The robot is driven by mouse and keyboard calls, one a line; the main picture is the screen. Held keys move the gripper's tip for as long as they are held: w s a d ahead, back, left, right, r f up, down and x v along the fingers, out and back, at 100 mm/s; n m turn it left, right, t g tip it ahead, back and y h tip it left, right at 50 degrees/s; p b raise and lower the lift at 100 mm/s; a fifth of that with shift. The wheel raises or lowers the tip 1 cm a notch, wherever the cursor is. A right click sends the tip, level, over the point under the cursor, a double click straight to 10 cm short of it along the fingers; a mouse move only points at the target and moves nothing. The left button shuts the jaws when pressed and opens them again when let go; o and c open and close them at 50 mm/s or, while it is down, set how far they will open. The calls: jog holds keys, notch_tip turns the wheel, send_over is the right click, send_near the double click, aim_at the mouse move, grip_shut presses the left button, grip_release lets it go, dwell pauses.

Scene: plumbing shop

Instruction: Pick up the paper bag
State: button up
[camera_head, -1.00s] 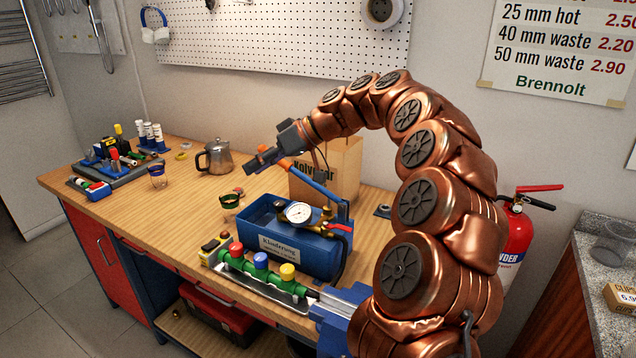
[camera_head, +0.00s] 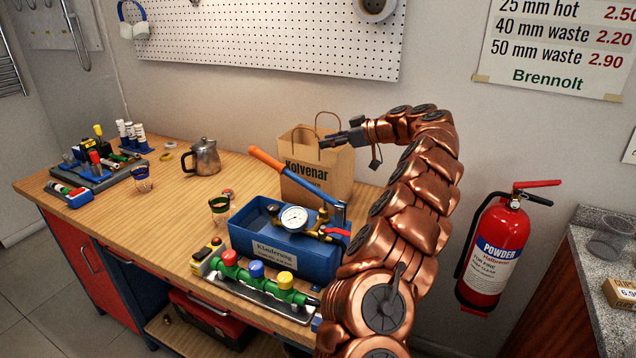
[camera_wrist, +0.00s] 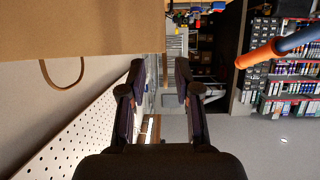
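The paper bag (camera_head: 325,175), brown with "Kolvenar" printed on its front, stands upright at the back of the workbench (camera_head: 120,215). Its twisted handles rise from the open top. In the wrist view the bag (camera_wrist: 85,30) fills the upper left, and one handle loop (camera_wrist: 62,86) shows at the left. My gripper (camera_head: 328,142) is at the height of the bag's top, by its right part, pointing left. In the wrist view my gripper (camera_wrist: 158,78) has its fingers spread, with neither bag nor handle between them. Contact with the bag cannot be told.
A blue pressure-test pump (camera_head: 290,250) with gauge and raised orange-handled lever (camera_head: 275,168) stands before the bag. A metal pot (camera_head: 202,157) and green-rimmed cup (camera_head: 219,208) stand left. The wall and pegboard (camera_head: 270,40) are behind. A fire extinguisher (camera_head: 495,250) hangs right.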

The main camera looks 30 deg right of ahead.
aim_at(317, 161)
jog(key=shift+a+p+x, duration=0.2)
jog(key=shift+p+x, duration=1.15)
jog(key=shift+x, duration=1.05)
jog(key=shift+w+a+f, duration=0.15)
jog(key=shift+w+f, duration=0.05)
jog(key=shift+f, duration=0.05)
jog(key=shift+c, duration=0.2)
grip_shut()
